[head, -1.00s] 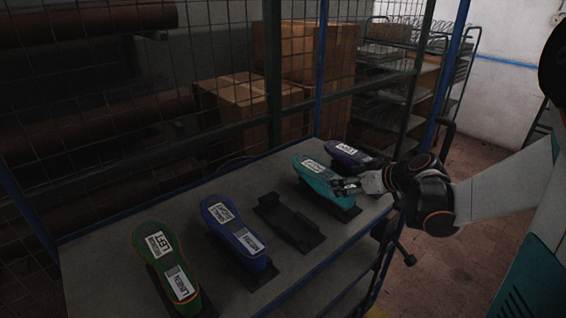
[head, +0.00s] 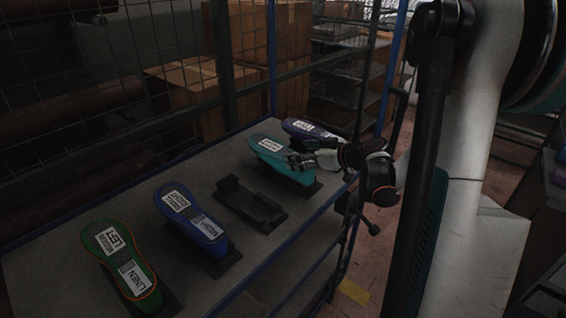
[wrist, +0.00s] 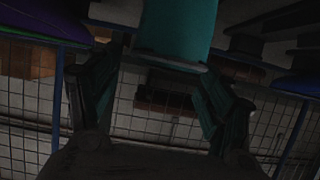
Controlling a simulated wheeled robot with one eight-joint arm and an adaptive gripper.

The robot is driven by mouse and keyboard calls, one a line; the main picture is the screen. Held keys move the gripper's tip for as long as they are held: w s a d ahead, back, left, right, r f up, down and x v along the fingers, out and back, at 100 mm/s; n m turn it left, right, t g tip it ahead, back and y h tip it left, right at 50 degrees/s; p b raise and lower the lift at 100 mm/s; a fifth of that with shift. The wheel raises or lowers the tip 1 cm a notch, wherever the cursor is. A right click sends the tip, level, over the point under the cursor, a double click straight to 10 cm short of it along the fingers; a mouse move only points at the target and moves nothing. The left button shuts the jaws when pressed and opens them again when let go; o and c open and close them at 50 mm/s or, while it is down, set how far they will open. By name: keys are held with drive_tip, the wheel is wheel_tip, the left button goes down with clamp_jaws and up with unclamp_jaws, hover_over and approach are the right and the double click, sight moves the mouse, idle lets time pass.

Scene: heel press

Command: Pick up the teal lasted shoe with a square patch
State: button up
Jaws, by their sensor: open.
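The teal lasted shoe (head: 274,152) sits on a dark stand toward the far right end of the grey bench, with a white label on its top. My gripper (head: 300,160) is at the shoe's near right end. In the wrist view the shoe's teal end (wrist: 175,28) is at top centre, and my open gripper (wrist: 160,75) has one finger on each side of it. I cannot tell whether the fingers touch it. The square patch cannot be made out, and my gripper hides part of the shoe.
A purple shoe (head: 310,131) stands close behind the teal one. An empty black stand (head: 250,203), a blue shoe (head: 190,217) and a green shoe (head: 122,258) are to the left on the bench (head: 50,252). A wire mesh fence (head: 100,120) runs behind.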

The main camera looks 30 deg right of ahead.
sight(280, 161)
drive_tip(key=shift+b+x, duration=1)
drive_tip(key=shift+x, duration=1.75)
drive_tip(key=shift+s+r, duration=0.1)
drive_tip(key=shift+c, duration=0.5)
drive_tip(key=c, duration=1.5)
